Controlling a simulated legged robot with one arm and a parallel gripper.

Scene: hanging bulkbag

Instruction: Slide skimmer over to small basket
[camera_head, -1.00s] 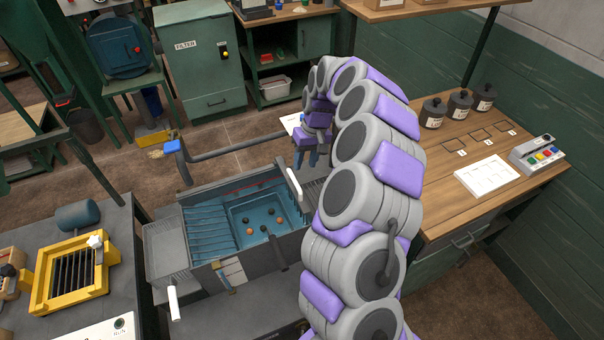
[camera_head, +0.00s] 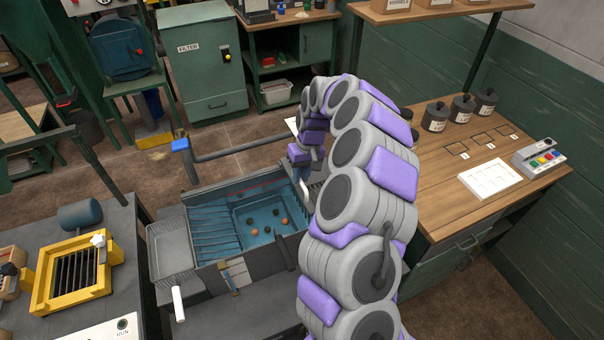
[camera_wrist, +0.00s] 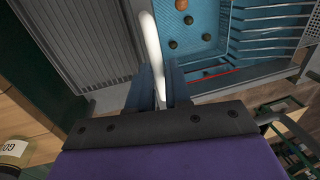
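The blue-lined tank (camera_head: 262,219) holds several small brown and dark balls; they also show in the wrist view (camera_wrist: 182,5). A white handle (camera_head: 304,191), which appears to be the skimmer's, stands at the tank's right end. In the wrist view the handle (camera_wrist: 149,38) runs between the two blue fingers of my gripper (camera_wrist: 163,82), which look closed against both its sides. My arm hides part of this end in the head view. A grey mesh basket (camera_head: 170,247), apparently the small one, hangs at the tank's left end. A ribbed grey tray (camera_wrist: 75,40) lies at the other end.
A second white handle (camera_head: 178,303) sticks out at the tank's front left. A yellow rack (camera_head: 75,272) stands on the left bench. A wooden bench (camera_head: 450,202) with black jars is at the right.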

